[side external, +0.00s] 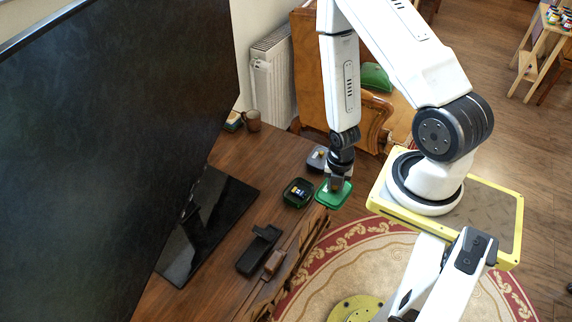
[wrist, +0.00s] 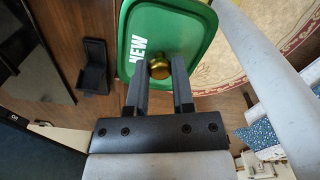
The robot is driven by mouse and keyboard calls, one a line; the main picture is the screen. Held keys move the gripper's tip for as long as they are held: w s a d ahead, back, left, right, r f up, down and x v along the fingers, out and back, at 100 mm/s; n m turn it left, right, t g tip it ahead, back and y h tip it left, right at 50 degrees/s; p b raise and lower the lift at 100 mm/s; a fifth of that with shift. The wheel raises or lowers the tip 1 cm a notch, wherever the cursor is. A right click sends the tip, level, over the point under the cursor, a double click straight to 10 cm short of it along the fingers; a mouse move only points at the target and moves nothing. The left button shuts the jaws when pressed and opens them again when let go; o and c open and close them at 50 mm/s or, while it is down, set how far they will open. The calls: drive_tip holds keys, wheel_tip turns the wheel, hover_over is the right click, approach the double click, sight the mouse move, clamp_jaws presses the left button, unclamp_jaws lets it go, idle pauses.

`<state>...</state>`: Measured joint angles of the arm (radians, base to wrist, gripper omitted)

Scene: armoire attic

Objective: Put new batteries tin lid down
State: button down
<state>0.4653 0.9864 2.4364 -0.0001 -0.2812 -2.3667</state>
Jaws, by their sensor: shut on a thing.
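A green lid (wrist: 185,28) with white "NEW" lettering and a brass knob (wrist: 159,69) fills the upper middle of the wrist view. My gripper (wrist: 158,62) is shut on the knob, one finger on each side. In the side view the lid (side external: 333,197) is below my gripper (side external: 335,183), by the table's right edge; whether it touches the table is unclear. An open dark tin with a green rim (side external: 298,192) stands just left of the lid, with small things inside. The tin is not clearly seen in the wrist view.
A grey container (side external: 317,158) stands behind the lid. A black holder (side external: 260,250) and a small brown block (side external: 274,262) lie nearer the front. A large dark screen on a black base (side external: 208,225) takes up the left. A brown mug (side external: 252,120) stands at the back.

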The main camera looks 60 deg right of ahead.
drive_tip(key=shift+w+d+f, duration=0.2)
drive_tip(key=shift+w+d, duration=0.15)
drive_tip(key=shift+w, duration=0.1)
drive_tip(key=w+d+f, duration=0.1)
drive_tip(key=w+d, duration=1.2)
drive_tip(key=shift+w+d+f+n, duration=0.15)
drive_tip(key=shift+w+f+n, duration=0.15)
drive_tip(key=shift+w+f, duration=0.1)
drive_tip(key=shift+w+d+f, duration=1.05)
drive_tip(key=shift+w+f, duration=0.5)
drive_tip(key=shift+w, duration=0.45)
drive_tip(key=shift+w+d+f, duration=1.05)
drive_tip(key=shift+w+f, duration=0.5)
drive_tip(key=shift+w, duration=0.4)
drive_tip(key=shift+w+d+f, duration=1.05)
drive_tip(key=shift+w+f, duration=0.5)
drive_tip(key=shift+w, duration=0.45)
drive_tip(key=shift+f, duration=0.15)
